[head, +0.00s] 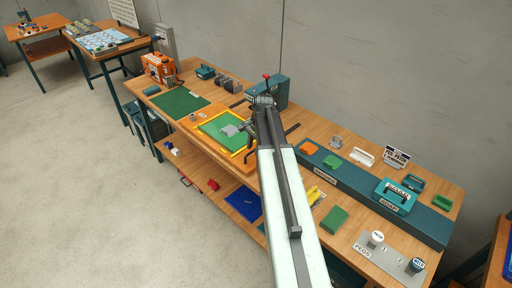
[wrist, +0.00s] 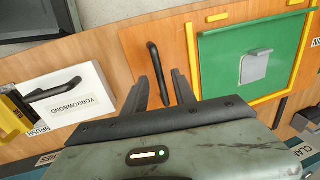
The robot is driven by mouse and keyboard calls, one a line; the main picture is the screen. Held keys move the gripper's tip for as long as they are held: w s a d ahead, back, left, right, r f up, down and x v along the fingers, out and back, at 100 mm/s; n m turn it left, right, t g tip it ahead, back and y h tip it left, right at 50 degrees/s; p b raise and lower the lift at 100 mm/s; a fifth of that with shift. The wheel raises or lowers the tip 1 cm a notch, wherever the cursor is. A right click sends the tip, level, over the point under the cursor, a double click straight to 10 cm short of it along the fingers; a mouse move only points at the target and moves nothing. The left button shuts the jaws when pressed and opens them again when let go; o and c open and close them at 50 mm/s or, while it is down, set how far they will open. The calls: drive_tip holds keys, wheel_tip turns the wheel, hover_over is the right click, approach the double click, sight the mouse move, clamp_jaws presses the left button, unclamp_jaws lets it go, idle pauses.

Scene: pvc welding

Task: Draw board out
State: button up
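The board in the wrist view is an orange wooden panel (wrist: 180,50) with a black bar handle (wrist: 156,70) on it. Beside it lies a green plate (wrist: 222,70) in a yellow frame, with a grey block (wrist: 254,66) on it. The green plate (head: 212,124) and yellow frame also show in the head view, left of my arm's end. My gripper (wrist: 164,76) is open. Its two dark fingers stand either side of the handle in the picture, with gaps visible. I cannot tell how far above the handle they are. My arm hides part of the board in the head view.
A white box labelled Yorrowbond (wrist: 75,98) lies left of the handle in the wrist view. A dark green mat (head: 180,102) and an orange machine (head: 158,68) are farther along the bench. A teal rail (head: 350,185) runs along the right side. The floor (head: 80,200) is clear at left.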

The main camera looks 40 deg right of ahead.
drive_tip(key=shift+r+p, duration=0.4)
wheel_tip(320, 180, up, 7)
drive_tip(key=s+p, duration=0.1)
drive_tip(key=p, duration=0.6)
drive_tip(key=shift+s+d, duration=0.15)
drive_tip(key=shift+s, duration=0.1)
drive_tip(key=shift+f, duration=0.1)
